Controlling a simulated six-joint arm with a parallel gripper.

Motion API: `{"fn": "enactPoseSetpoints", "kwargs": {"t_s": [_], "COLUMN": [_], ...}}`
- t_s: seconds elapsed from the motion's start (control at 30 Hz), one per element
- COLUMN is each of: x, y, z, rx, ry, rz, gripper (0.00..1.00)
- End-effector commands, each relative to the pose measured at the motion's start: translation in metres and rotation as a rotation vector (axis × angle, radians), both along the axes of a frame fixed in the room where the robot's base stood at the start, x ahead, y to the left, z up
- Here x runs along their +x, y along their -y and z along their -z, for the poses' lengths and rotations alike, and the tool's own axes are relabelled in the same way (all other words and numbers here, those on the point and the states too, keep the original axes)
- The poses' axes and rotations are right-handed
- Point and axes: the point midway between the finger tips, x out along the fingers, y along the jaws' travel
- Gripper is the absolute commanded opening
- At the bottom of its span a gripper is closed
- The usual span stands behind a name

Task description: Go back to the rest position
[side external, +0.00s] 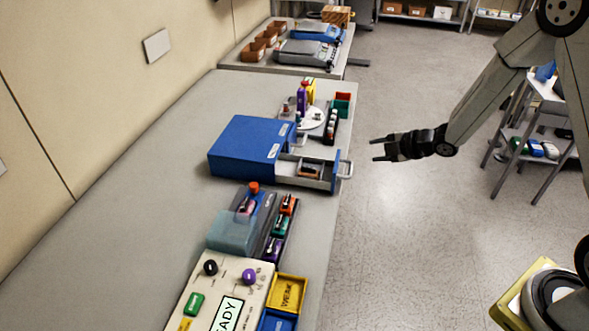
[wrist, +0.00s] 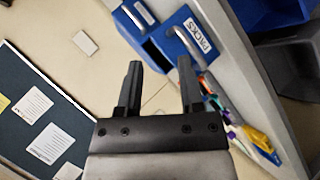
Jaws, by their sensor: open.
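My gripper (side external: 376,149) is open and empty in the side external view. It hangs over the open floor, to the right of the bench edge and level with the blue drawer cabinet (side external: 245,148). The fingers point left toward the bench and touch nothing. In the wrist view my gripper (wrist: 160,75) shows two dark fingers spread apart, with nothing between them.
The cabinet's drawer (side external: 310,171) is pulled out toward the bench edge, with something inside. A blue device with a clear cover (side external: 235,232), a panel with knobs (side external: 215,290) and a yellow bin (side external: 287,293) line the bench (side external: 130,200). A cart (side external: 540,115) stands at right.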

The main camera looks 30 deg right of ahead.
Motion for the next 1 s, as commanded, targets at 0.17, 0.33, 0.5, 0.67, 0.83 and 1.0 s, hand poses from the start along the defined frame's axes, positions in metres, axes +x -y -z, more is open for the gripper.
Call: {"fn": "enactPoseSetpoints", "kwargs": {"t_s": [0.17,0.33,0.5,0.67,0.83,1.0], "x": [-0.021,-0.054,-0.098,-0.145,-0.184,-0.202], "y": [-0.006,-0.014,-0.029,-0.047,-0.064,-0.073], "z": [-0.02,-0.033,-0.042,-0.049,-0.052,-0.054], "rx": [0.096,0.212,0.344,0.466,0.559,0.599], "ry": [-0.159,-0.308,-0.457,-0.598,-0.716,-0.773], "rz": [0.266,0.531,0.796,1.031,1.213,1.296], "gripper": [0.48,0.48,0.48,0.48,0.48,0.48]}}
